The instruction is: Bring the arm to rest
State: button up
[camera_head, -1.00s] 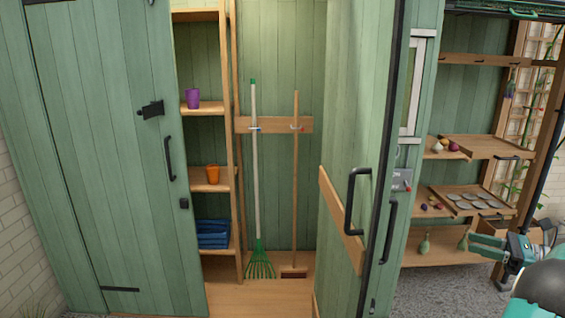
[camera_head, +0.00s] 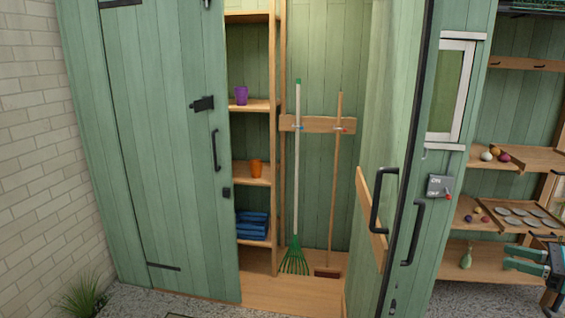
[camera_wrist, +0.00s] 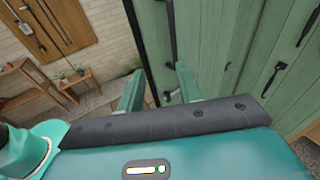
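My gripper (camera_head: 527,260) shows at the right edge of the head view, in front of the lower shelves. In the wrist view my gripper (camera_wrist: 158,88) has its two teal fingers spread apart with nothing between them. The gripper is open and empty. Most of my arm lies outside the head view.
A green shed has a closed left door (camera_head: 150,150) and an open right door (camera_head: 390,150). Inside stand a green rake (camera_head: 296,180), a broom (camera_head: 335,180), a purple cup (camera_head: 241,95), an orange cup (camera_head: 256,168) and blue folded cloth (camera_head: 252,225). Shelves (camera_head: 490,262) stand at right.

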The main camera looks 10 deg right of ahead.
jog(key=w+a+r+n+g+h, duration=0.1)
jog(key=w+a+n+g, duration=0.3)
jog(key=a, duration=1)
jog(key=w+a+n+g+h, duration=0.15)
jog(key=a+n+g, duration=0.35)
jog(key=a, duration=1)
jog(key=s+a+f+n+t+h, duration=0.1)
jog(key=s+a+f+n+h, duration=0.1)
jog(key=s+a+n+h, duration=0.2)
jog(key=s+a+f+n+h, duration=0.3)
jog(key=s+a+n, duration=0.6)
jog(key=a+n, duration=0.4)
jog(key=shift+n+t+h, duration=0.4)
jog(key=shift+n+h, duration=0.25)
jog(key=shift+n, duration=0.05)
jog(key=shift+d, duration=0.1)
